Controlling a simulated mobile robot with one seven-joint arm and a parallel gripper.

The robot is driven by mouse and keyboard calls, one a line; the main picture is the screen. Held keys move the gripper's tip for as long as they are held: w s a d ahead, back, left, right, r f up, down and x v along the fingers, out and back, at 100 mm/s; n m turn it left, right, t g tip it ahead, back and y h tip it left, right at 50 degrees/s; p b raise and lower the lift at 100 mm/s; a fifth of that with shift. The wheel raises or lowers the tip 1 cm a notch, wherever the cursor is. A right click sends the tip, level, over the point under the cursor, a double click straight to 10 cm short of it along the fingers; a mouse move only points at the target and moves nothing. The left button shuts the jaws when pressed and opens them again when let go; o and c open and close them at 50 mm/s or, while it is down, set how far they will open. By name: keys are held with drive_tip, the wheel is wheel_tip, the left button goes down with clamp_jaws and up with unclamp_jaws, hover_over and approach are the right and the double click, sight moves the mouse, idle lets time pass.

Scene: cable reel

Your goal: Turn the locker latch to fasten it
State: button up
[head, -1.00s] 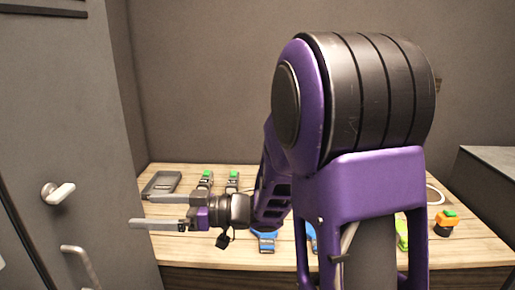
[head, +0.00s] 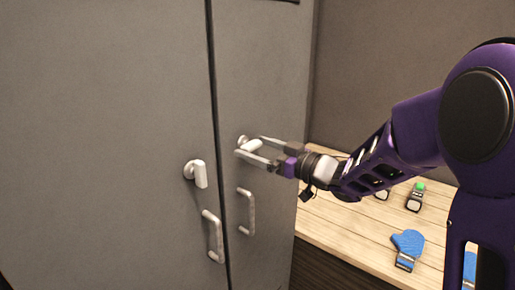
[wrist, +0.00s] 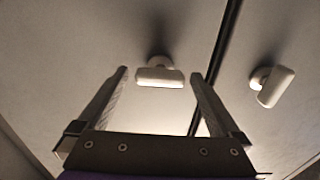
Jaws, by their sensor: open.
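The grey locker has two doors, each with a pale latch. My gripper (head: 252,148) is open, with one finger on each side of this handle. It also shows in the wrist view (wrist: 159,72). I cannot tell whether a finger touches the handle. The left door's latch (head: 200,174) has its handle hanging down; it shows at the right of the wrist view (wrist: 272,86).
Two bar handles, left (head: 213,236) and right (head: 246,211), stick out below the latches. A wooden bench (head: 345,230) stands right of the locker, with a blue mitt-shaped item (head: 407,248) and a green-topped item (head: 415,196) on it.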

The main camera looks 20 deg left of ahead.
drive_tip(key=c, duration=1.3)
drive_tip(key=shift+f+n+b, duration=0.1)
drive_tip(key=shift+n+b, duration=0.4)
drive_tip(key=shift+b, duration=0.1)
drive_tip(key=n+b, duration=0.2)
drive_tip(key=b, duration=0.1)
drive_tip(key=shift+f+n, duration=0.15)
drive_tip(key=shift+n, duration=0.25)
drive_tip(key=n+b, duration=0.5)
drive_tip(key=shift+n, duration=0.3)
drive_tip(key=n, duration=0.1)
drive_tip(key=n+b, duration=0.1)
drive_tip(key=n, duration=0.1)
drive_tip(key=shift+r+n, duration=0.2)
drive_tip(key=shift+n, duration=0.1)
drive_tip(key=n, duration=0.4)
drive_tip(key=shift+n, duration=0.7)
